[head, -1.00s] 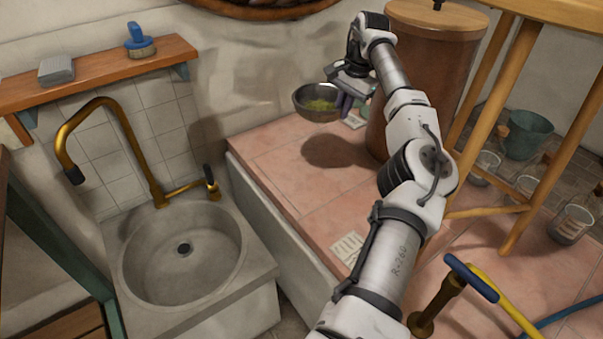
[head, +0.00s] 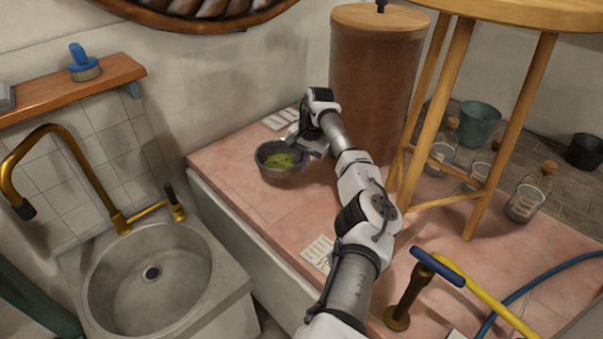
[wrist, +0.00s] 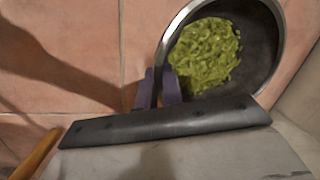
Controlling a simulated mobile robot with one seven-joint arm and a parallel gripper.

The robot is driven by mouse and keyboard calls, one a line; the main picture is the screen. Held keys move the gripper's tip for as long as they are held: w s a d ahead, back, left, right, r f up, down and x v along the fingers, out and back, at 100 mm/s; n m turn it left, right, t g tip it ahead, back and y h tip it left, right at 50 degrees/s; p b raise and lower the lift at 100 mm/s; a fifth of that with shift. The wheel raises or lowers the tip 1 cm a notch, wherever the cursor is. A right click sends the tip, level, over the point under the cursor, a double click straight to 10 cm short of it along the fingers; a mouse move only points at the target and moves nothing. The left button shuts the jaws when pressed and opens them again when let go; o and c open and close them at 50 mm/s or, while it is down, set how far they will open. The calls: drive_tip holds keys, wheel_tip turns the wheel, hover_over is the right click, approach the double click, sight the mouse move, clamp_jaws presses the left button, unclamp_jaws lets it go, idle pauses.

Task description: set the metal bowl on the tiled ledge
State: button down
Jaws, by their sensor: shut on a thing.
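The metal bowl (head: 272,165) is dark grey and holds chopped green bits. It sits low over the pink tiled ledge (head: 262,206), upright or nearly so; I cannot tell for sure whether its base touches the tiles. My gripper (head: 303,154) is at the bowl's right side, shut on its rim. In the wrist view the purple fingertips (wrist: 158,88) pinch the near left rim of the bowl (wrist: 262,62), with the pink tiles (wrist: 70,50) behind. The bowl's underside is hidden.
A stone sink (head: 205,282) with a brass tap (head: 108,205) stands left of the ledge. A tall brown lidded container (head: 372,85) is behind my arm. A wooden stool (head: 447,100) and glass jars (head: 525,200) stand right. Bare tiles lie in front of the bowl.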

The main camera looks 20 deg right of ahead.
drive_tip(key=shift+d+x, duration=0.2)
drive_tip(key=shift+x, duration=0.85)
drive_tip(key=shift+d+x, duration=0.2)
drive_tip(key=shift+x, duration=0.85)
drive_tip(key=shift+s+f, duration=0.1)
drive_tip(key=shift+s, duration=0.1)
drive_tip(key=shift+f, duration=0.1)
drive_tip(key=c, duration=1.5)
unclamp_jaws()
drive_tip(key=shift+c, duration=0.2)
